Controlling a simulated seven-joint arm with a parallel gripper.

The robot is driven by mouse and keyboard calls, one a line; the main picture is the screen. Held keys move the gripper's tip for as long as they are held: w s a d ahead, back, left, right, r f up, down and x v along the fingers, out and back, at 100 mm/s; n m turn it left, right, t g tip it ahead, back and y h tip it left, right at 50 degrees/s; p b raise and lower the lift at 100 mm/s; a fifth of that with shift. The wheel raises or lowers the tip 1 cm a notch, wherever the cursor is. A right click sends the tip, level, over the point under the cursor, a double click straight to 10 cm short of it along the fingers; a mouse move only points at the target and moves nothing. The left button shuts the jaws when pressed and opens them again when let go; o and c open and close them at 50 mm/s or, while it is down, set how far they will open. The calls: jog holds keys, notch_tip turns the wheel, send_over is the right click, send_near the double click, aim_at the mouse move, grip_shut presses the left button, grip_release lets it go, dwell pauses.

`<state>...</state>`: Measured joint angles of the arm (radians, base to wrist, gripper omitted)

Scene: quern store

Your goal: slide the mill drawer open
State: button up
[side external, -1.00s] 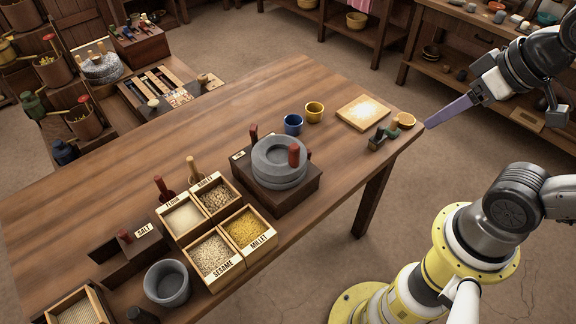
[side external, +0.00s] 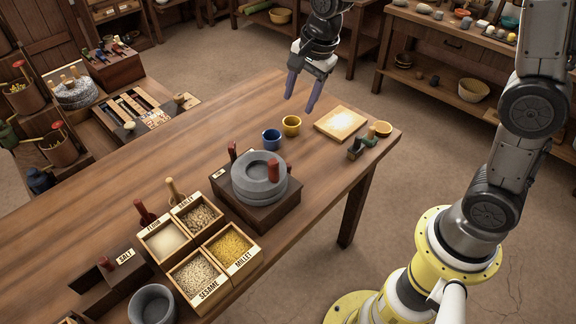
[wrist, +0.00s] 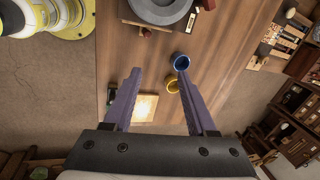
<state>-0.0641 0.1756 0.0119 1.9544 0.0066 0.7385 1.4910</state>
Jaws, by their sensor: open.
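The mill is a round grey stone (side external: 258,188) with a red upright handle, on a dark wooden base (side external: 262,212) at the middle of the table. In the wrist view its stone (wrist: 150,10) is cut off by the top edge. I cannot clearly make out the drawer or whether it is shut. My gripper (side external: 298,105) is open and empty, its purple fingers pointing down above the far side of the table, beyond the mill. In the wrist view the open fingers (wrist: 158,70) point towards the table, with the mill ahead of them.
A blue cup (side external: 271,139) and a yellow cup (side external: 291,125) stand between mill and gripper. A pale board (side external: 341,123) lies to their right. Boxes of grain, such as the millet box (side external: 232,248), stand left of the mill. The table left of the cups is clear.

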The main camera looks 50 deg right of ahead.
jog(key=g, duration=0.2)
send_over(289, 164)
notch_tip(289, 164, down, 9)
jog(key=f, duration=1.4)
jog(key=shift+a, duration=0.2)
grip_shut()
jog(key=shift+d, duration=0.1)
dwell(0.5)
